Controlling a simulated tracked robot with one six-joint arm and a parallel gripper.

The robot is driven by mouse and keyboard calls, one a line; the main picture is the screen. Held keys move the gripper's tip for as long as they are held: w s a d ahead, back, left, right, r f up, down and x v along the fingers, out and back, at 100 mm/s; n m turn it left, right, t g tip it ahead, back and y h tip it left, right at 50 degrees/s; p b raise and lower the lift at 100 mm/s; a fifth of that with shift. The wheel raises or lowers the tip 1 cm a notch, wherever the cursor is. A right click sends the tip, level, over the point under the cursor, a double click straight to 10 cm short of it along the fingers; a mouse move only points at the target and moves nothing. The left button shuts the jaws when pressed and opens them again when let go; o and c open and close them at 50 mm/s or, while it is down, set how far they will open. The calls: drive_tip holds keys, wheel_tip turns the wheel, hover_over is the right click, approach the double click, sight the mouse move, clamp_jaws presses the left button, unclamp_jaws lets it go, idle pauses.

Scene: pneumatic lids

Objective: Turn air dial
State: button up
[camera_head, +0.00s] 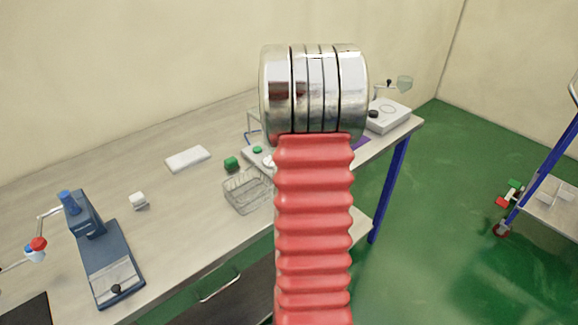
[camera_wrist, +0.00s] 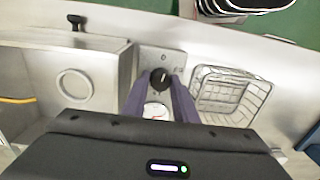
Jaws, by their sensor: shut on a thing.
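In the wrist view a black round dial (camera_wrist: 160,76) sits on a light metal panel (camera_wrist: 147,57). The two purple-grey fingers of my gripper (camera_wrist: 159,84) reach up to it, one on each side, and are shut on the dial. A round white gauge (camera_wrist: 156,111) lies between the fingers, below the dial, and is partly covered by my gripper body. In the head view my red and chrome arm stands in front of this part of the bench, so the dial and my grip on it are hidden there.
A wire basket (camera_wrist: 226,97) is close right of the dial in the wrist view; it also shows in the head view (camera_head: 248,190). A box with a round ring (camera_wrist: 92,78) is close left. A blue device (camera_head: 105,255) stands on the bench (camera_head: 165,220). Green floor lies beyond.

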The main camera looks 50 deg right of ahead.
drive_tip(key=shift+n, duration=1.2)
drive_tip(key=o, duration=1)
drive_tip(key=shift+o, duration=0.2)
wheel_tip(320, 180, up, 14)
drive_tip(key=shift+d, duration=0.25)
drive_tip(key=shift+f, duration=0.15)
